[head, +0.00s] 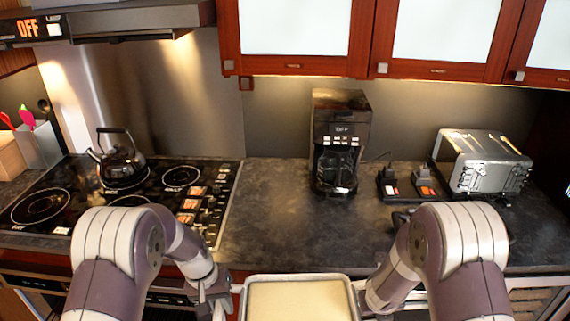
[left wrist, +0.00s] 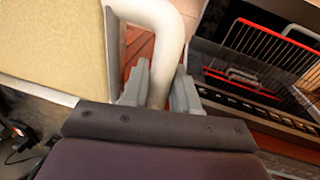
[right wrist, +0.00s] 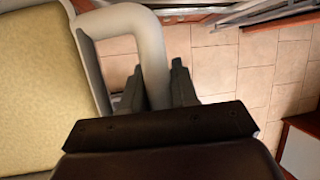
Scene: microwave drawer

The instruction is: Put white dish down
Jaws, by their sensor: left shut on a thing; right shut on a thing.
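The white dish (head: 298,278) is at the bottom middle of the head view, held level between my two arms in front of the counter. It has a pale yellow filling and a loop handle at each end. My left gripper (head: 219,296) is shut on the dish's left handle, which shows in the left wrist view (left wrist: 172,50). My right gripper (right wrist: 157,88) is shut on the other handle (right wrist: 152,45) in the right wrist view. The dish's near edge is cut off in the head view.
The counter (head: 275,215) is clear between the stove (head: 120,195) and the coffee maker (head: 338,145). A kettle (head: 118,160) stands on the stove. A toaster (head: 480,162) and small dark items (head: 408,184) are at the right. An oven with red-edged racks (left wrist: 270,45) shows in the left wrist view.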

